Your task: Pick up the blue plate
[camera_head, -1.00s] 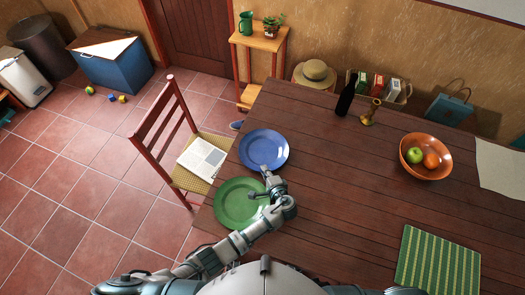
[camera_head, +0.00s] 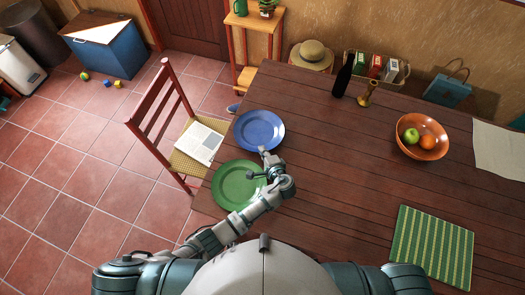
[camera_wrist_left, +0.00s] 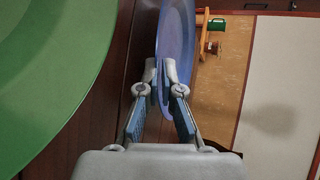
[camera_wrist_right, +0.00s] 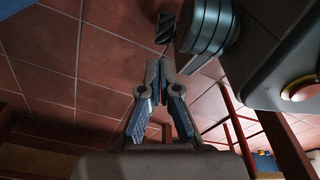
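The blue plate (camera_head: 259,129) lies on the wooden table near its left edge, just beyond the green plate (camera_head: 236,187). My left gripper (camera_head: 263,153) is at the near rim of the blue plate. In the left wrist view, the blue plate (camera_wrist_left: 178,35) shows nearly edge-on, and the fingertips of the left gripper (camera_wrist_left: 161,78) are close together on its rim. The green plate (camera_wrist_left: 45,60) fills the left of that view. My right gripper (camera_wrist_right: 160,72) has its fingertips together with nothing between them, above the tiled floor; it is hidden in the head view.
The wooden table (camera_head: 330,180) is bare in the middle. An orange bowl (camera_head: 421,138) with fruit, a dark bottle (camera_head: 343,76), a brass candlestick (camera_head: 367,94) and a green striped mat (camera_head: 432,245) are farther right. A chair (camera_head: 165,105) stands at the left edge.

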